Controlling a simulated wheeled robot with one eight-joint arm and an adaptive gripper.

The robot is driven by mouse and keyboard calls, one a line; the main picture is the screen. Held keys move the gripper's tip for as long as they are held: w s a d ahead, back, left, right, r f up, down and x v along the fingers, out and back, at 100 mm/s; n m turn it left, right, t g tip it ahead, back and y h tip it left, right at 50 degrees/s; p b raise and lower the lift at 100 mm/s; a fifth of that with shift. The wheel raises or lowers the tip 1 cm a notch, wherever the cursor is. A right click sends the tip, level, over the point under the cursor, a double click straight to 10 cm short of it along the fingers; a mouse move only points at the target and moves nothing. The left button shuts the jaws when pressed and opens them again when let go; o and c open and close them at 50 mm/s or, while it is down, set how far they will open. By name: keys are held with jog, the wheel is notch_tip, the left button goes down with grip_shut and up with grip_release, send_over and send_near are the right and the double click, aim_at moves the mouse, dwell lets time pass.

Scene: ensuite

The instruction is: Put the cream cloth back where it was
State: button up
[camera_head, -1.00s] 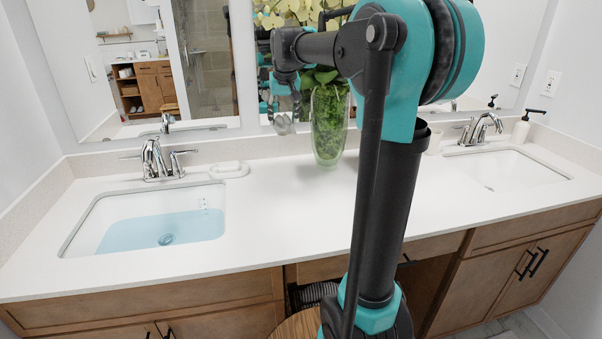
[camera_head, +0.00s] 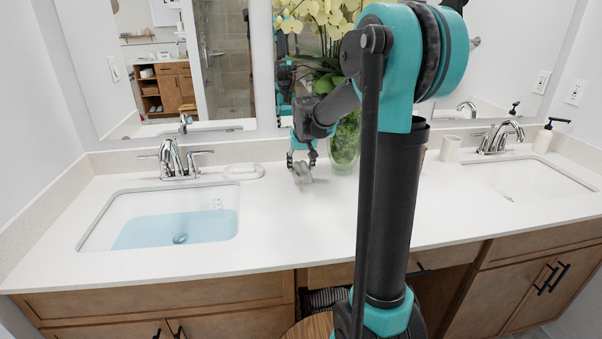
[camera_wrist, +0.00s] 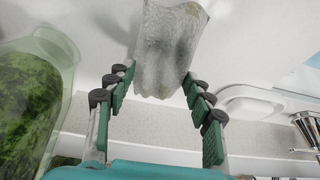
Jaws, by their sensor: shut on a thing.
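The cream cloth (camera_wrist: 172,45) looks greyish and stained, and hangs between the fingers of my gripper (camera_wrist: 160,82) in the wrist view. My gripper is shut on it. In the head view my gripper (camera_head: 302,160) is low over the back of the white counter (camera_head: 262,230), left of the glass vase (camera_head: 345,145). The cloth shows as a small grey shape (camera_head: 301,174) below the fingers, close to the counter. I cannot tell whether it touches the counter.
The left sink (camera_head: 100,225) holds bluish water. A white soap dish (camera_head: 244,171) lies beside its faucet (camera_head: 173,160), left of my gripper. The right sink (camera_head: 520,180), a cup (camera_head: 450,148) and a soap bottle (camera_head: 544,140) are to the right. The counter's middle front is clear.

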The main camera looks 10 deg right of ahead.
aim_at(301, 168)
jog(key=shift+f, duration=1.6)
jog(key=o, duration=1)
jog(key=shift+f, duration=0.1)
jog(key=v, duration=1.2)
